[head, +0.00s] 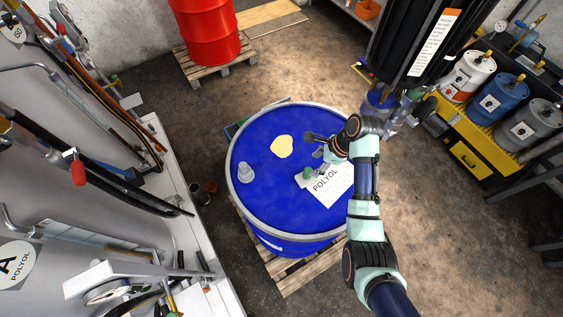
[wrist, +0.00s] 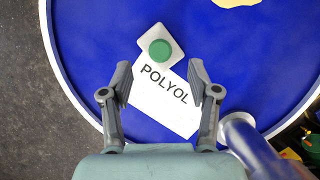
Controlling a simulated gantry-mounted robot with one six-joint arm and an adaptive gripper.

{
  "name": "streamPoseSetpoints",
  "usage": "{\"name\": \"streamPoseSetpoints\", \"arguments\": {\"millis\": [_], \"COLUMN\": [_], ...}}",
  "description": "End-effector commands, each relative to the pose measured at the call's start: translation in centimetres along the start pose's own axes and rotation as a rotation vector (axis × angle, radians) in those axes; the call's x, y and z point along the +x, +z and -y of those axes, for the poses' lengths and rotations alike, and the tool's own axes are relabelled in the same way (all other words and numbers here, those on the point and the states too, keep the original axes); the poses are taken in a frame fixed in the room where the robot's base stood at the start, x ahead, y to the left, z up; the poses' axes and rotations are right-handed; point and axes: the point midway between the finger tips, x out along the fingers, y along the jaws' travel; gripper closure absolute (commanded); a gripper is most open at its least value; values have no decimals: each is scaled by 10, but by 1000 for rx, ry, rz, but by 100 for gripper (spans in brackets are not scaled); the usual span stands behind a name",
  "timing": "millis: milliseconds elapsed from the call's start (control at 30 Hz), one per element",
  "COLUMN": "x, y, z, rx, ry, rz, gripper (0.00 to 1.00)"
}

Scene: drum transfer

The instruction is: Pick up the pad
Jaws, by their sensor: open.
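The pad (head: 301,181) is a small light-grey square with a round green knob (head: 308,172) on top. It lies on the blue drum's lid, beside and partly against the white POLYOL label (head: 331,186). In the wrist view the pad (wrist: 147,40) and its green knob (wrist: 160,49) are near the top centre, just ahead of the fingertips. My gripper (head: 314,146) is above the drum lid, open and empty. In the wrist view its two fingers (wrist: 160,74) stand on either side of the label, apart from the pad.
The blue drum (head: 262,205) stands on a wooden pallet (head: 290,277). A pale yellow patch (head: 281,147) and a grey cup-like piece (head: 245,171) are on its lid. A wall panel with hoses is at left. A yellow bench with small drums (head: 468,76) is at right.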

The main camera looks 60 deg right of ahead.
Motion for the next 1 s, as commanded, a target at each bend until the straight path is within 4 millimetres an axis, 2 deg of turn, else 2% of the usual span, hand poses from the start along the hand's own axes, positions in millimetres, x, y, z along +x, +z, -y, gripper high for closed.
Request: {"name": "streamPoseSetpoints", "arguments": {"millis": [67,233,367,633,900,933,1000], "x": [3,24,29,72,79,79,79], "y": [1,1,2,3,2,2,2], "z": [0,-1,0,1,1,1,1], "rx": [-2,-5,-6,-8,-8,-8,-8], "ry": [0,3,0,1,-3,-3,-3], "rz": [0,-1,-1,-2,-2,-2,-2], "gripper": [39,39,39,39,39,41,52]}}
